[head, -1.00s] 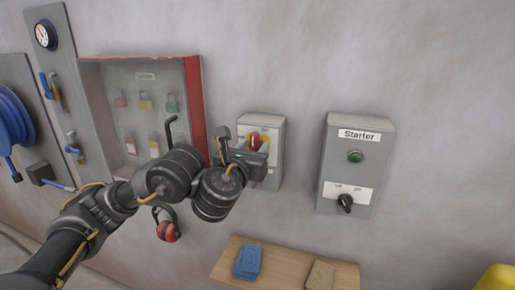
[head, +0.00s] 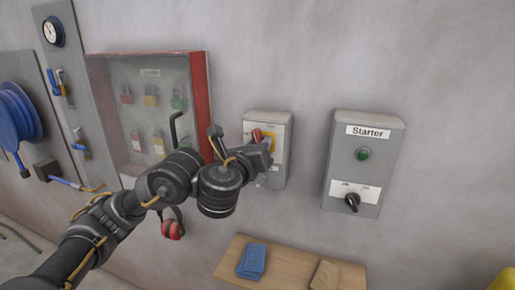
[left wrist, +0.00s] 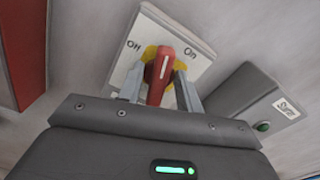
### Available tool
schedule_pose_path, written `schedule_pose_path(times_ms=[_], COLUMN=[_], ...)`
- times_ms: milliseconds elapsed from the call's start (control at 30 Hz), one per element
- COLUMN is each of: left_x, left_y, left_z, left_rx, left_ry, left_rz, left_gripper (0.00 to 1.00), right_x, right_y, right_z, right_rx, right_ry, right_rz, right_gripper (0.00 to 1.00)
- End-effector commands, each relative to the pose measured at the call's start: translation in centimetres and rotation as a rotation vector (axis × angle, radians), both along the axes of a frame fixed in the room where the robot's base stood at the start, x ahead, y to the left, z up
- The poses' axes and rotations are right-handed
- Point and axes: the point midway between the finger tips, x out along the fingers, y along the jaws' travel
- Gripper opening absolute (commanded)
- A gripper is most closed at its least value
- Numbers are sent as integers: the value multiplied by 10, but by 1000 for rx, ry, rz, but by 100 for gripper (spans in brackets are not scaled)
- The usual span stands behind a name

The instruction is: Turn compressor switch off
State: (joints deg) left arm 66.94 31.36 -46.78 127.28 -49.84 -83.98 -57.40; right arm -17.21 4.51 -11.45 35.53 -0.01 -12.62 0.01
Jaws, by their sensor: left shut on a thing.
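The compressor switch is a red handle (head: 256,135) on a yellow disc, on the front of a grey wall box (head: 281,125). In the left wrist view the red handle (left wrist: 164,70) stands between the words Off and On on a white plate (left wrist: 190,40); its exact setting is hard to tell. My left gripper (head: 261,142) is at the box and partly covers it in the head view. Its two fingers (left wrist: 160,88) are shut on the handle, one on each side. My right gripper is not in view.
A grey Starter box (head: 367,160) with a green button and black knob is to the right. A red-framed lock cabinet (head: 200,90) is close on the left. Below is a wooden shelf (head: 300,268) with a blue cloth (head: 252,262). Red ear muffs (head: 172,229) hang below my arm.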

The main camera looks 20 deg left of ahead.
Motion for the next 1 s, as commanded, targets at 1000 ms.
schedule_pose_path(times_ms=[1000], left_x=[0], left_y=[5], left_z=[-9], left_rx=[-953], left_ry=[64], left_rz=[4], left_gripper=[12], right_x=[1], right_y=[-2], right_z=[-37], right_rx=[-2], right_ry=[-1], right_rz=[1], right_gripper=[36])
